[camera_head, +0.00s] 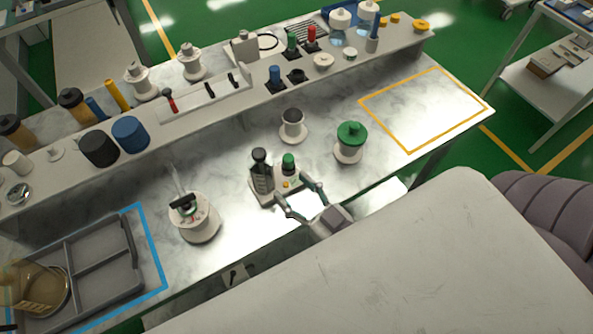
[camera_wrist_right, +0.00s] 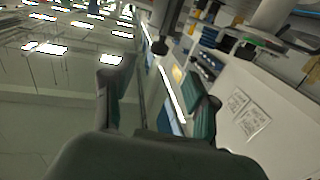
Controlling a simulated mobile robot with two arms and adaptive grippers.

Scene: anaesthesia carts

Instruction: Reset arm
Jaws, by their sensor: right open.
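My right gripper (camera_head: 294,192) is open at the front edge of the bench. Its two fingers are spread, and nothing is gripped between them. They point at a small light base (camera_head: 262,197) that carries a dark upright device (camera_head: 261,172) and a green-capped item (camera_head: 288,163). I cannot tell whether the fingers touch this base. My left gripper is not in view.
A white round pot (camera_head: 198,222) stands left of the gripper. A grey divided tray (camera_head: 100,266) lies inside a blue outline. A green-lidded jar (camera_head: 350,141) and a small cup (camera_head: 292,124) stand behind and to the right. The yellow-outlined area (camera_head: 425,105) is clear.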

